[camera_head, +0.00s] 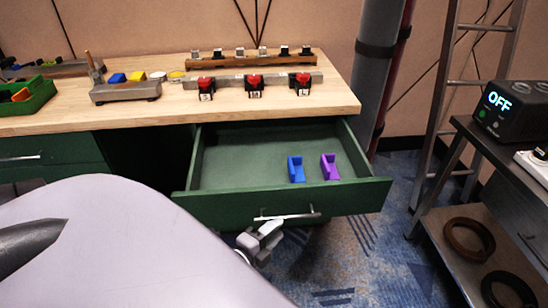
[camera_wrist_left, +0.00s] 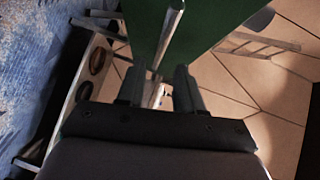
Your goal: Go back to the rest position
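The green drawer (camera_head: 240,208) under the wooden table (camera_head: 130,115) is pulled out. It holds a blue block-like piece (camera_head: 296,170) and a purple one (camera_head: 330,167). Its metal handle (camera_head: 290,216) is on the front face. My left gripper (camera_head: 268,230) is just below and in front of the left end of the handle. In the left wrist view the fingers (camera_wrist_left: 160,80) stand apart, with the handle bar (camera_wrist_left: 171,35) running along the gap between them. Contact with the handle cannot be told. My right gripper does not show in either view.
On the table are a rail with red-and-black parts (camera_head: 253,84), a grey block with coloured pieces (camera_head: 125,92) and a green bin (camera_head: 25,96). At right, a dark cart (camera_head: 480,150) carries a box reading OFF (camera_head: 510,108). A ladder (camera_head: 440,100) stands behind. Carpet (camera_head: 360,250) lies open between drawer and cart.

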